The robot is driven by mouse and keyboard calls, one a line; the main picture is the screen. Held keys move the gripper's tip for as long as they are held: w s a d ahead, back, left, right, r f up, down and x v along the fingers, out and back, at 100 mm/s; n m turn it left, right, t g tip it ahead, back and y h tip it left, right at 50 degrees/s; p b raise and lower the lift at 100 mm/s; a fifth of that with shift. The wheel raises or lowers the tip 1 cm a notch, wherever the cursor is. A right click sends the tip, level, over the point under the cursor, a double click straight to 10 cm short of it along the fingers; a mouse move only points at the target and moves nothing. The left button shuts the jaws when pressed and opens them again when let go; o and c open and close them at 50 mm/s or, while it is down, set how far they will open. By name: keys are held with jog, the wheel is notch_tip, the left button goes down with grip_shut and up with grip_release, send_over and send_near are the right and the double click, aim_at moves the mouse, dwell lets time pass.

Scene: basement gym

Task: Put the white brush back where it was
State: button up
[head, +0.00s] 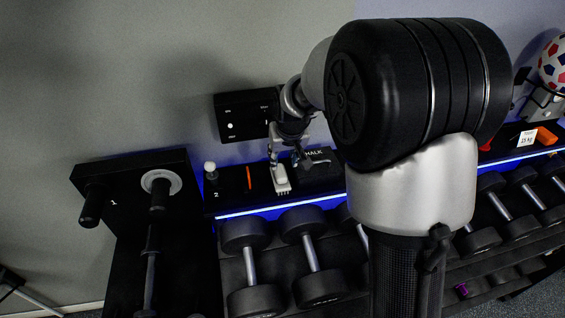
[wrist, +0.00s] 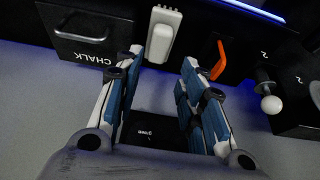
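The white brush (head: 281,179) rests on the black shelf, between an orange strip and the chalk box. In the wrist view the white brush (wrist: 163,30) lies just beyond my fingertips, closer to the left finger. My gripper (head: 287,156) is over the shelf at the wall-side end of the brush. In the wrist view my gripper (wrist: 162,57) has its two fingers spread, with a clear gap and nothing held between them. Whether a finger touches the brush I cannot tell.
A black chalk box (wrist: 85,32) stands beside the brush. On the other side are an orange strip (head: 249,178) and a white-balled knob (head: 210,168). A black panel (head: 246,113) is on the wall behind. Dumbbells (head: 311,256) sit below the blue-lit shelf edge.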

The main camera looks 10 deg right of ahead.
jog(key=s+r, duration=1.1)
jog(key=s, duration=2.2)
jog(key=shift+s+d+r, duration=0.15)
jog(key=shift+s+r, duration=0.1)
notch_tip(320, 180, down, 11)
jog(key=b, duration=1.1)
